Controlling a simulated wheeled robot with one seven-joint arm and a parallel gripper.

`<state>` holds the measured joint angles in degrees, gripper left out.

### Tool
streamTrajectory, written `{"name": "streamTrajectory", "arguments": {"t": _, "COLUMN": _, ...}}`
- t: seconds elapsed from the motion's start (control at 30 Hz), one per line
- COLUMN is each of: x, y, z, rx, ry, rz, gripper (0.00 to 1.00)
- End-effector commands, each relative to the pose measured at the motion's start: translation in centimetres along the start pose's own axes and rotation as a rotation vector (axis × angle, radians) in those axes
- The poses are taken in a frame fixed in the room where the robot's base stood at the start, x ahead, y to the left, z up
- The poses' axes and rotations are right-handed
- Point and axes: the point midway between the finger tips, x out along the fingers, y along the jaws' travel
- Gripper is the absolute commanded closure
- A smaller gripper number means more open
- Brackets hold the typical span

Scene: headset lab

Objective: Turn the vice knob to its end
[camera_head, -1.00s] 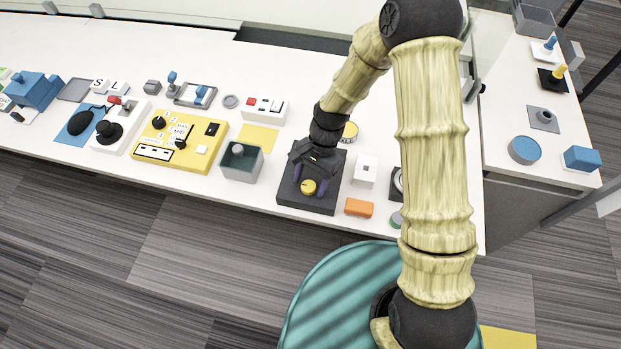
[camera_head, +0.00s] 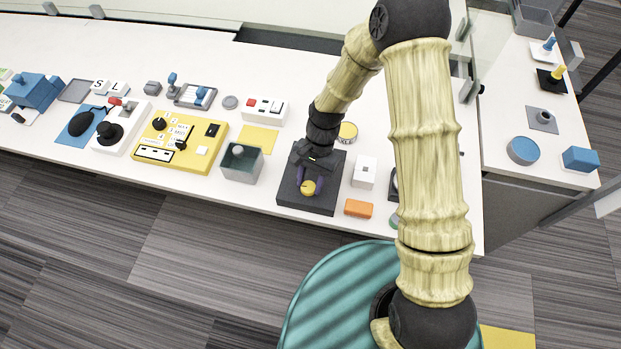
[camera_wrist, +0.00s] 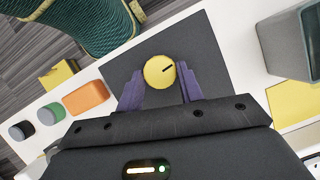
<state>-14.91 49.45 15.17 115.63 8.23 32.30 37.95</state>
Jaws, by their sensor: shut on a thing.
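The vice knob is a round yellow dial (camera_head: 308,188) with a dark pointer line, on a dark square base (camera_head: 323,205) near the table's front edge. It also shows in the wrist view (camera_wrist: 159,71), where the dark line runs from its middle toward the right and slightly up. My gripper (camera_head: 309,182) reaches down over the base from behind. Its two purple fingers (camera_wrist: 160,88) stand on either side of the knob and are shut on it. The far side of the base is partly hidden by my gripper.
An orange block (camera_head: 358,208) and a white switch box (camera_head: 364,172) stand right of the base. A grey open box (camera_head: 241,165) stands to its left. A yellow panel with knobs (camera_head: 180,143) lies farther left. The floor is beyond the front edge.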

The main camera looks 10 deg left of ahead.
Motion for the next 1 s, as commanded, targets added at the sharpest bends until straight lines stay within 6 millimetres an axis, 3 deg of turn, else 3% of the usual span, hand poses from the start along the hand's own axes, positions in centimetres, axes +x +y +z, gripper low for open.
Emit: {"name": "streamTrajectory", "arguments": {"t": 1.0, "x": 0.01, "y": -0.95, "z": 0.37, "rx": -0.855, "ry": 0.004, "rz": 0.353, "gripper": 0.86}}
